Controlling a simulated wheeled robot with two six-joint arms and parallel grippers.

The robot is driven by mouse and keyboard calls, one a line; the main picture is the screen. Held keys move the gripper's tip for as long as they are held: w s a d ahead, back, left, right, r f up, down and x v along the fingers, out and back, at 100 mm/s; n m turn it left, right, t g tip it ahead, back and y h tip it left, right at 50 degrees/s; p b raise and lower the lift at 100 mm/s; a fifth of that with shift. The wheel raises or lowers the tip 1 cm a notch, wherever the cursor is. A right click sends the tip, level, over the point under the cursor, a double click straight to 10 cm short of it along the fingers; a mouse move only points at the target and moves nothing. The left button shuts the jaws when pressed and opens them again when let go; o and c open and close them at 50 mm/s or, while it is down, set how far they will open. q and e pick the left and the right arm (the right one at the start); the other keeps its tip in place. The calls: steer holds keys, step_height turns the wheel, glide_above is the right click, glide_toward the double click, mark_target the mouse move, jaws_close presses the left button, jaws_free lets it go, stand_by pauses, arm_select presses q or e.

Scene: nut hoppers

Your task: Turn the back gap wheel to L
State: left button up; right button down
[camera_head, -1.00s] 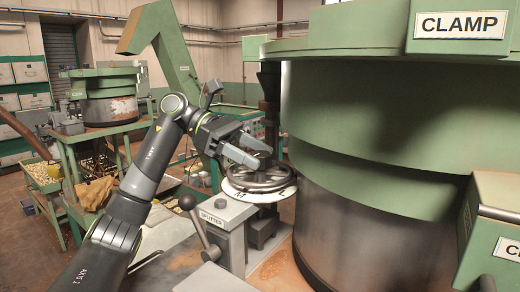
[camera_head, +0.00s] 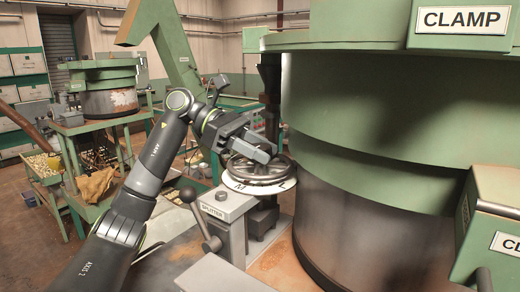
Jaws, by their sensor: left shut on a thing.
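The gap wheel (camera_head: 270,176) is a dark spoked handwheel lying flat above a white dial plate (camera_head: 262,189). The fingers and the wrist hide the wheel's back left side and the exact contact. Any pointer on the wheel cannot be made out. My right gripper is not in view.
A lever with a dark ball knob (camera_head: 187,194) stands by the SPLITTER box (camera_head: 226,208), just in front of the wheel. The big green drum (camera_head: 380,120) is close on the right, with CLAMP boxes (camera_head: 460,30). A green bench (camera_head: 110,128) stands back left.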

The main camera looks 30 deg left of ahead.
arm_select(q)
steer(key=shift+f+n+t+y+b, duration=0.2)
steer(key=shift+n+t+y+b, duration=0.3)
steer(key=shift+n+t+b, duration=1.4)
steer(key=shift+s+r+n+t+y+b, duration=0.1)
steer(key=shift+n+t+y+b, duration=0.4)
steer(key=shift+n+t+b, duration=0.4)
steer(key=n+t+y, duration=0.2)
steer(key=t, duration=0.1)
steer(key=shift+r+n+y+b, duration=0.15)
steer(key=shift+n+y+b, duration=0.15)
steer(key=shift+n, duration=0.1)
steer(key=shift+n+t+y, duration=0.8)
steer(key=shift+n+y, duration=0.3)
steer(key=shift+n, duration=0.1)
steer(key=o, duration=1)
steer(key=shift+c, duration=0.2)
